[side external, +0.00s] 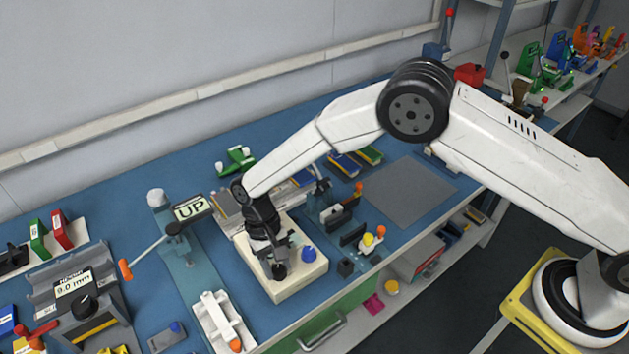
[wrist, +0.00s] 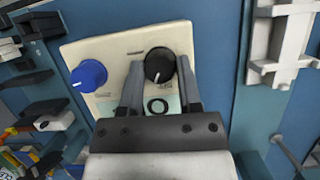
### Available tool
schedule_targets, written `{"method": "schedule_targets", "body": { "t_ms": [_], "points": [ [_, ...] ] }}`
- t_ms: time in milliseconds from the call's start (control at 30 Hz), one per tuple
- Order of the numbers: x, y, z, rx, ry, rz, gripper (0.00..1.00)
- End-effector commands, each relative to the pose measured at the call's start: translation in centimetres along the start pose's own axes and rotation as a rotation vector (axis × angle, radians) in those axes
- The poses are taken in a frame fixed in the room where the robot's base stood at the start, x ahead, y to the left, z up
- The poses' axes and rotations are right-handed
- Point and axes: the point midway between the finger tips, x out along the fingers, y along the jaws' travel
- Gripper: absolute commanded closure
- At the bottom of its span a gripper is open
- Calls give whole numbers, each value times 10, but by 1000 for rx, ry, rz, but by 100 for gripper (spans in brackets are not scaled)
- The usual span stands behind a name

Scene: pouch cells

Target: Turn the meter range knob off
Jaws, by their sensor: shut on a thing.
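The meter (side external: 292,284) is a cream box lying on the blue bench, and its top panel (wrist: 112,45) fills the middle of the wrist view. The black range knob (wrist: 160,65) has a white pointer line that points down and slightly left in the wrist view. My gripper (wrist: 157,72) has one finger on each side of this knob and is shut on it. In the side view my gripper (side external: 278,266) reaches down onto the meter and mostly hides the black knob. A blue knob (wrist: 88,75) sits beside it on the panel, also seen in the side view (side external: 309,254). The panel markings are too small to read.
A white fixture (side external: 222,318) with an orange tip stands left of the meter. A post with an "UP" sign (side external: 192,208) stands behind it. Small holders (side external: 353,236) stand to the right, and a grey mat (side external: 405,192) lies clear beyond.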

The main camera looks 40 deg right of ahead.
Motion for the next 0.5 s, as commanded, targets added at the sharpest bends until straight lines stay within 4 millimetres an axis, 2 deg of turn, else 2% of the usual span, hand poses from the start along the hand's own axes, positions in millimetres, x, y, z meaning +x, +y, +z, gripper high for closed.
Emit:
{"method": "schedule_targets", "body": {
  "t_ms": [500],
  "points": [
    [-1, -3, 1, -397, 1, 165, 100]
  ]
}}
